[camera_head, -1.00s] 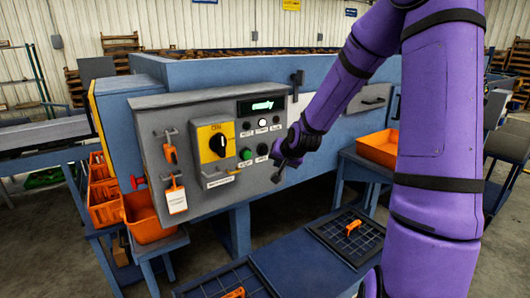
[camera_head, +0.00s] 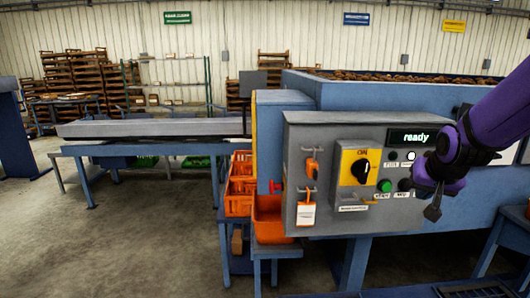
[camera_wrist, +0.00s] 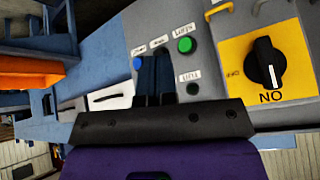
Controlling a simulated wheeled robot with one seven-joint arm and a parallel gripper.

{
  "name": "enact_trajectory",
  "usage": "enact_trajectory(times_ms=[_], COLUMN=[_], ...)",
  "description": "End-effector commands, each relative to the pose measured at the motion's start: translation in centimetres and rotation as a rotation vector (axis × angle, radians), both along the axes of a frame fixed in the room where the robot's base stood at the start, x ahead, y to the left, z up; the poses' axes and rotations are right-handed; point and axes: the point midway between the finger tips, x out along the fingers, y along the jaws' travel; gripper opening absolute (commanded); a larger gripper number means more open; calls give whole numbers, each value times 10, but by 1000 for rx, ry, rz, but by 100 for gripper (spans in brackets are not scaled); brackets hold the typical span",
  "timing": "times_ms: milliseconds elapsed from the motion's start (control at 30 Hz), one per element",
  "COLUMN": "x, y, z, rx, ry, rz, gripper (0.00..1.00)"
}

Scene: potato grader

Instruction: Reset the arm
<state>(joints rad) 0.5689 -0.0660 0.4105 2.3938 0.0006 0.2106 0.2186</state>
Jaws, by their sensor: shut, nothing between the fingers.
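My gripper (camera_head: 433,207) is at the right of the head view, in front of the lower right part of the grey control panel (camera_head: 328,131). Its fingers are shut and empty, and they also show in the wrist view (camera_wrist: 155,78). The purple arm comes in from the right edge. The panel carries a black rotary switch on a yellow plate (camera_head: 353,168), a green button (camera_head: 384,185), a white button (camera_head: 411,156) and a display reading "ready" (camera_head: 415,136). In the wrist view the fingers lie in front of the button area and hide part of it.
Orange crates (camera_head: 240,184) and an orange bin (camera_head: 268,222) stand left of the panel. A tag and an orange-handled item hang on the panel's left side. A long conveyor (camera_head: 150,127) runs left. The floor at front left is clear.

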Motion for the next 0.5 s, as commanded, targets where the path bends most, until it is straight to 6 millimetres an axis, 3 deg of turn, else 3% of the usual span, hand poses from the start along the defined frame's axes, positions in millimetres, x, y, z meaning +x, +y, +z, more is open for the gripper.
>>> enact_trajectory(times_ms=[200, 500], x=[-57, -147], y=[32, 60], z=[44, 85], rx=[-76, -108], ry=[50, 101], rz=[87, 206], gripper=[0, 0])
